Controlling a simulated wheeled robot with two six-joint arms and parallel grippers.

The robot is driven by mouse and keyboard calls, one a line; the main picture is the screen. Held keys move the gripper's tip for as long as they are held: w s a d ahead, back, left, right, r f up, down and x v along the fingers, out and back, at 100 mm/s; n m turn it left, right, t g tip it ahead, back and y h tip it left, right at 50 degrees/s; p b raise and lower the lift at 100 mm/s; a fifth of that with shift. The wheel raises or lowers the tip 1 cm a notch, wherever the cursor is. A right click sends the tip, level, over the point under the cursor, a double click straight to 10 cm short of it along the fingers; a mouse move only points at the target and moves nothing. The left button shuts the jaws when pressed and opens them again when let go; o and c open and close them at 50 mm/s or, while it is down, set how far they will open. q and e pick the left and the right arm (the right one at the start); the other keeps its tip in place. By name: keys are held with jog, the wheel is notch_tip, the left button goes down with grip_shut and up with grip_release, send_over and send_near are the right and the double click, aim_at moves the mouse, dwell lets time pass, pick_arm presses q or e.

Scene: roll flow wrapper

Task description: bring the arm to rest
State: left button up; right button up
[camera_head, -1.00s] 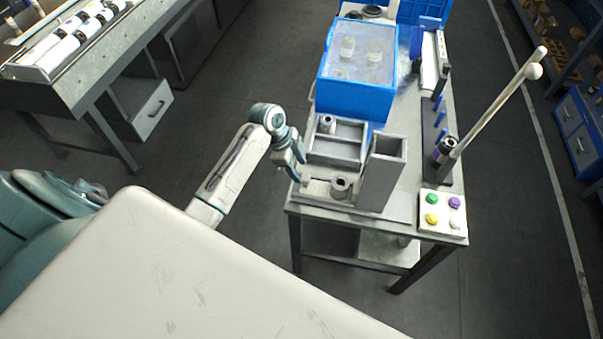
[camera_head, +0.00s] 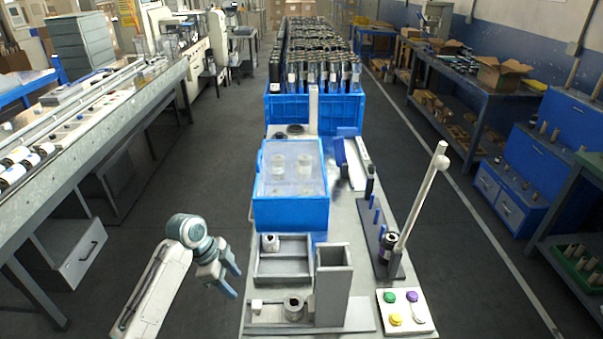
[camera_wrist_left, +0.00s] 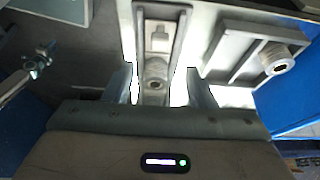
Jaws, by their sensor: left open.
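My left gripper (camera_head: 229,281) is open and empty, held in the air just left of the steel worktable (camera_head: 347,215). In the left wrist view its two fingers (camera_wrist_left: 160,88) stand apart at either side of a grey channel fixture. That fixture (camera_head: 264,315) lies at the table's near left, with a round hollow part (camera_head: 294,307) in it. A tall grey box (camera_head: 333,285) stands beside that part. The gripper touches nothing that I can see. My right gripper is not in view.
A grey tray (camera_head: 268,279) with a small cylinder, a blue bin (camera_head: 290,210) and a button panel (camera_head: 406,322) sit on the table. A slanted pole (camera_head: 422,195) rises at its right. A conveyor bench (camera_head: 130,95) runs along the left. Open floor (camera_head: 215,170) lies between.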

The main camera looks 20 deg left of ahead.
pick_arm(q)
jog(key=s+d+f+n+y, duration=0.1)
jog(key=s+d+f+n, duration=0.15)
jog(key=s, duration=0.25)
jog(key=s+d+f+n+y, duration=0.1)
jog(key=s+f+n, duration=0.2)
jog(key=s, duration=0.3)
jog(key=s+r+n+t+y, duration=0.3)
jog(key=s+n, duration=0.5)
jog(key=s, duration=0.7)
notch_tip(320, 180, down, 31)
jog(key=a+g, duration=0.2)
jog(key=s+a+f+g+b, duration=0.1)
jog(key=s+f, duration=1.8)
jog(key=shift+a+f+n, duration=0.2)
jog(key=shift+f+n, duration=0.2)
jog(key=shift+n, duration=0.05)
